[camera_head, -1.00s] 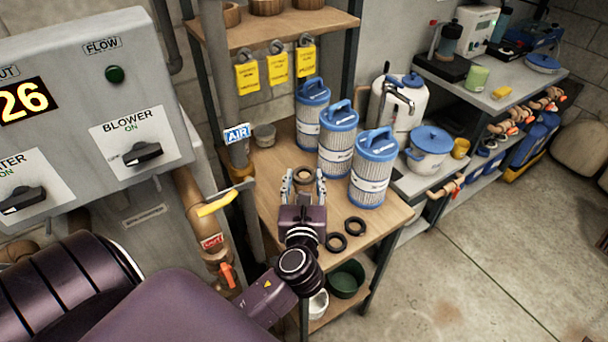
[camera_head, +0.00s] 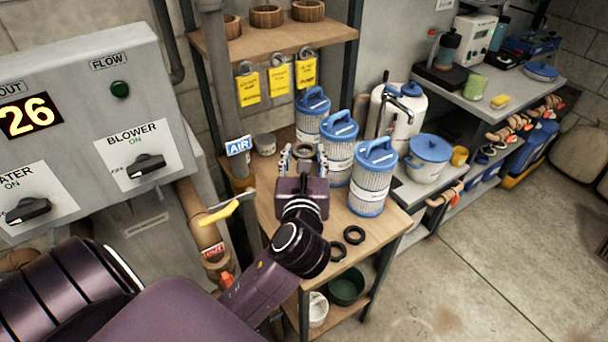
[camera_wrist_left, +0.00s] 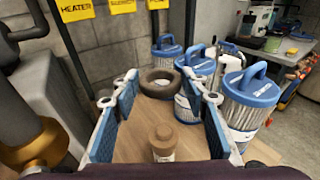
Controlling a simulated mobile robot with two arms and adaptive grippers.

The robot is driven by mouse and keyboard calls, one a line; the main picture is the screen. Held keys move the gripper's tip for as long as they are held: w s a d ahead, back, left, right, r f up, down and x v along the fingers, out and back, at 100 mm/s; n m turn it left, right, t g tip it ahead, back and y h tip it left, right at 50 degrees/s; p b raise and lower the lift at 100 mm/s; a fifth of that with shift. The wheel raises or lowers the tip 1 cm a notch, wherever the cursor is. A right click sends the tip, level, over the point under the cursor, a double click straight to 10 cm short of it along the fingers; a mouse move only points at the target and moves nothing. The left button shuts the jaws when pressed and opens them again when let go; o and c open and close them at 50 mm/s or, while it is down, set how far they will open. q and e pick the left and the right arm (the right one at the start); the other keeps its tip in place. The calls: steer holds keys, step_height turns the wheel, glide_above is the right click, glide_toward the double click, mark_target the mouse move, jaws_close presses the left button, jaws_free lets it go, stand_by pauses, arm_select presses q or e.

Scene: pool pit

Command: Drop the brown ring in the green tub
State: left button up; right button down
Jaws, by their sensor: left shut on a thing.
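The brown ring (camera_head: 304,150) is held between the fingertips of my left gripper (camera_head: 303,158), over the wooden bench and near the blue-capped filters. In the left wrist view the ring (camera_wrist_left: 160,82) sits across the gap between the blue-padded fingers of the gripper (camera_wrist_left: 159,88). The green tub (camera_head: 346,287) stands on the lower shelf under the bench, below and to the right of the gripper, partly shaded by the bench top. My right gripper is in no view.
Several blue-capped filters (camera_head: 372,180) stand just right of the gripper. Two black rings (camera_head: 354,235) lie at the bench's front. A white tub (camera_head: 318,310) is beside the green one. A brown-topped small object (camera_wrist_left: 163,140) shows below the fingers. Floor at right is clear.

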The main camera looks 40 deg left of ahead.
arm_select(q)
step_height(320, 180, up, 9)
steer(key=shift+f+p, duration=0.1)
steer(key=shift+p, duration=0.4)
steer(key=s+d+f+m+h+b, duration=0.1)
steer(key=s+d+f+b, duration=0.4)
steer(key=s+d+f, duration=0.7)
step_height(320, 180, up, 12)
steer(key=n+y+p, duration=0.1)
steer(key=p, duration=0.4)
glide_above(304, 156)
